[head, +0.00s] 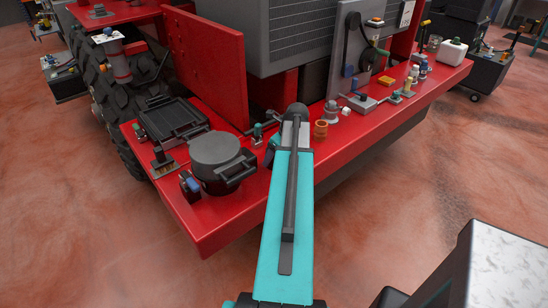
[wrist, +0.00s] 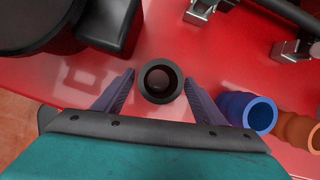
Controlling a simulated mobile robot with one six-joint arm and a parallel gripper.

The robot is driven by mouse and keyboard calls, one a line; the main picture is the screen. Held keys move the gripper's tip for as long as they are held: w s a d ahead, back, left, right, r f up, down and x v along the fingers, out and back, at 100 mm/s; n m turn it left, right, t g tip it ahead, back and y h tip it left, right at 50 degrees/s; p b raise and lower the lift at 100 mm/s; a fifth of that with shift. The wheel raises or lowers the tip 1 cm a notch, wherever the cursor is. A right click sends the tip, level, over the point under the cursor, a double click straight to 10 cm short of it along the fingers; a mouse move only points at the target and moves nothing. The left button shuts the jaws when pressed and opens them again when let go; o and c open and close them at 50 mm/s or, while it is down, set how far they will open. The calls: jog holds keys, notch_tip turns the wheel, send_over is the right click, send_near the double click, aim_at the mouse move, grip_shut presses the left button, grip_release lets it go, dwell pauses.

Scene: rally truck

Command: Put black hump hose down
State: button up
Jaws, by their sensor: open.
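The black hump hose (wrist: 160,81) stands upright on the red truck deck in the wrist view, its round open end facing the camera. My gripper (wrist: 160,88) is open, with one finger on each side of the hose. There is a visible gap between each finger and the hose. In the head view my teal arm reaches over the deck and hides the hose and the fingertips.
A blue hose piece (wrist: 249,111) and an orange hose piece (wrist: 299,131) stand close to the right finger. A large dark round pot (head: 217,155) stands on the red deck (head: 235,205) at left. Several small parts line the deck at right.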

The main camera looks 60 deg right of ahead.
jog(key=b+v, duration=0.2)
jog(key=v, duration=0.9)
dwell(0.3)
jog(key=shift+s+f, duration=0.1)
dwell(0.7)
